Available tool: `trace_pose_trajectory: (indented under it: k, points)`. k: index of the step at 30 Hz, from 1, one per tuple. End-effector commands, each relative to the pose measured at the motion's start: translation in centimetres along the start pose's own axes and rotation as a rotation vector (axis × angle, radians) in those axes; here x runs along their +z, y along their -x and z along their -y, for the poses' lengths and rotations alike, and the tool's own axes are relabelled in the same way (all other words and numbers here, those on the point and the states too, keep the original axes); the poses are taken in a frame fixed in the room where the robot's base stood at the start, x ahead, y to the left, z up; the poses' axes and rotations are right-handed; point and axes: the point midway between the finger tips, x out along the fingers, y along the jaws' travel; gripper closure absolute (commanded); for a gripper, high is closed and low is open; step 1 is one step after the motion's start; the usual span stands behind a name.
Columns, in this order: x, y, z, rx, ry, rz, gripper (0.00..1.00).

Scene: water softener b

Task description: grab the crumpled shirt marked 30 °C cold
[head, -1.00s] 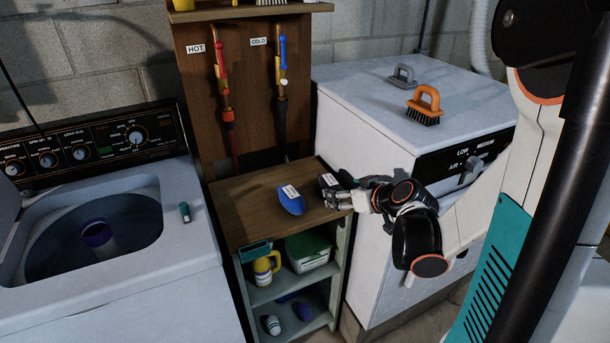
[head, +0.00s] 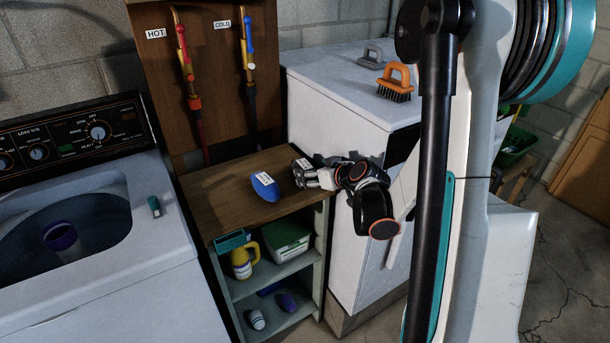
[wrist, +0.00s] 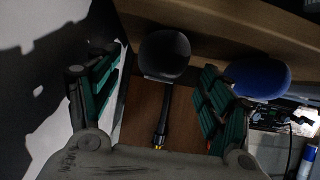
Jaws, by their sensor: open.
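A dark grey crumpled lump with a white label (head: 301,165) lies on the right end of the wooden shelf top. A blue lump with a white label (head: 264,186) lies to its left, apart from it. The label writing is too small to read, so I cannot tell which is marked 30 °C cold. My gripper (head: 305,177) is at the right edge of the shelf top, close to the dark lump. In the wrist view my gripper (wrist: 150,98) is open, with the dark lump (wrist: 166,55) ahead between its fingers and the blue lump (wrist: 262,77) beyond the right finger.
The wooden shelf top (head: 215,200) is mostly bare. A washer (head: 100,215) stands at left and a white dryer (head: 335,85) at right, with grey and orange (head: 396,80) brushes on top. Hoses marked HOT and COLD hang behind. Lower shelves hold a yellow jug (head: 243,262) and a box.

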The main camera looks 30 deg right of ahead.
Motion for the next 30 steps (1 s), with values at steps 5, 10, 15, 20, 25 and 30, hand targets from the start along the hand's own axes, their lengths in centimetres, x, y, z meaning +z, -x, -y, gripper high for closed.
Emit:
trace_pose_trajectory:
  k: [5, 10, 15, 20, 25, 30]
  points:
    - [-0.1, -2.7, 0.2, -0.001, 0.002, 0.000, 0.27]
    - [-0.2, -4.4, 0.1, 0.000, 0.002, 0.000, 0.27]
    - [-0.3, -4.4, 0.1, 0.001, 0.001, 0.000, 0.27]
    - [-0.3, -4.4, 0.1, 0.001, 0.001, 0.000, 0.54]
    - [-0.3, -4.4, 0.1, 0.000, 0.001, 0.000, 0.78]
    - [-0.3, -4.4, 0.1, 0.001, 0.001, 0.000, 0.78]
